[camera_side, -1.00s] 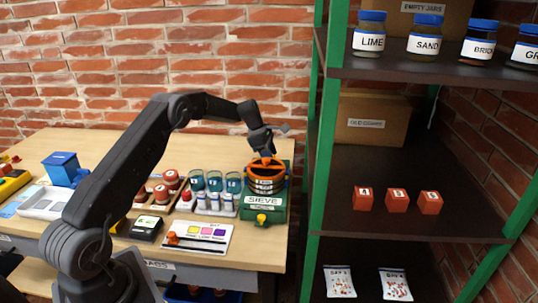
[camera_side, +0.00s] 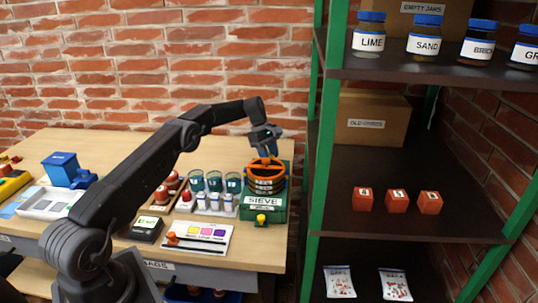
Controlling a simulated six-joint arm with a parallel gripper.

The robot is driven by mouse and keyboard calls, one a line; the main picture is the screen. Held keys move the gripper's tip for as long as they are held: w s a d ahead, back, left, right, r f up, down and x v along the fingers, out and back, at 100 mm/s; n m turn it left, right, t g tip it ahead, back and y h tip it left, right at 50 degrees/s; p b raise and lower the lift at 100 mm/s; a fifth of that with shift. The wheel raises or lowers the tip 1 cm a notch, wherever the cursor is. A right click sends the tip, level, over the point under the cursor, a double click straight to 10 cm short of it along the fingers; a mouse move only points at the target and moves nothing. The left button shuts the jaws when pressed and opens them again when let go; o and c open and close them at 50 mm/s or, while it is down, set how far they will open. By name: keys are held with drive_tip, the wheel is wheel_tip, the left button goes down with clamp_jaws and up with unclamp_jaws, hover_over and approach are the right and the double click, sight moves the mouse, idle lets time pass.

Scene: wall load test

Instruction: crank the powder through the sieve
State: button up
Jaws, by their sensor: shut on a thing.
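The sieve (camera_side: 263,203) is a green machine at the right end of the wooden table, with a label on its front and a yellow knob low down. A stack of dark rings with orange bands (camera_side: 268,186) sits on top of it. An orange crank (camera_side: 262,163) lies across the top of the stack. My gripper (camera_side: 264,154) comes down from above and is shut on the crank. The fingertips are small and partly merge with the crank. The powder is not visible inside the sieve.
Red cubes (camera_side: 396,201) sit on the shelf.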

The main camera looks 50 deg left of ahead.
idle(0.3)
drive_tip(key=o, duration=0.9)
drive_tip(key=shift+r, duration=0.1)
drive_tip(key=shift+r, duration=0.35)
wheel_tip(320, 180, up, 4)
drive_tip(key=shift+s+a+f, duration=0.1)
drive_tip(key=shift+a+f, duration=0.05)
drive_tip(key=shift+f, duration=0.1)
drive_tip(key=s+a+r, duration=0.2)
drive_tip(key=s, duration=0.1)
drive_tip(key=s+a+r, duration=0.2)
drive_tip(key=s, duration=0.1)
drive_tip(key=s+a+r, duration=0.2)
drive_tip(key=a, duration=0.1)
drive_tip(key=shift+s+r, duration=0.3)
drive_tip(key=shift+s, duration=0.1)
drive_tip(key=shift+o, duration=0.2)
